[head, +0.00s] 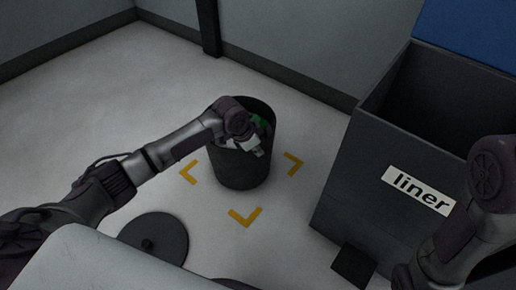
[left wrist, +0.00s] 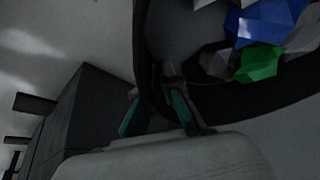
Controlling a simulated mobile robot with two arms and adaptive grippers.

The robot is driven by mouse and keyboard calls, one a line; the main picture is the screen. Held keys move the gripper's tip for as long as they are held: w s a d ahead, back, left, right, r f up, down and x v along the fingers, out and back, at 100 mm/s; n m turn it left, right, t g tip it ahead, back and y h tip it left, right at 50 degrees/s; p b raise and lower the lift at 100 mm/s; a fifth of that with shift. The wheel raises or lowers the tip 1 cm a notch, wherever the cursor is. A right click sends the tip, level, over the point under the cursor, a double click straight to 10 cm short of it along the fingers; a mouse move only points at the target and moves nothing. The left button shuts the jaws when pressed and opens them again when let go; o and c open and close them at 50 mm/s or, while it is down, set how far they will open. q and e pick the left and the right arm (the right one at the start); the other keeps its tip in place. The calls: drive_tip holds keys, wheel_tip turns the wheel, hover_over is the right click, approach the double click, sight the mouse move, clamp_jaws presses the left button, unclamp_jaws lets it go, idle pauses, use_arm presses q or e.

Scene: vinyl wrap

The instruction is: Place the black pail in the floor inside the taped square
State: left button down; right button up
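The black pail (head: 243,172) stands upright among yellow tape corners (head: 243,216) on the floor, and its base looks to be within them. Three corners show; the far one is hidden behind the pail. Crumpled white, green and blue pieces lie in the pail. My left gripper (head: 257,150) reaches over the pail's opening from the left. In the left wrist view its two teal-padded fingers (left wrist: 158,112) straddle the pail's rim (left wrist: 147,60), spread apart with a gap beside the wall. My right arm shows at the right edge, but its gripper is not visible.
A large dark bin (head: 345,190) labelled "liner" stands right of the square, with a blue panel (head: 470,35) above it. A round dark lid (head: 155,238) with a knob lies on the floor at lower left. Floor behind the pail is clear up to the walls.

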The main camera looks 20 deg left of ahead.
use_arm(q)
drive_tip(key=shift+w, duration=0.15)
drive_tip(key=c, duration=1.7)
unclamp_jaws()
drive_tip(key=shift+f, duration=0.25)
drive_tip(key=o, duration=0.4)
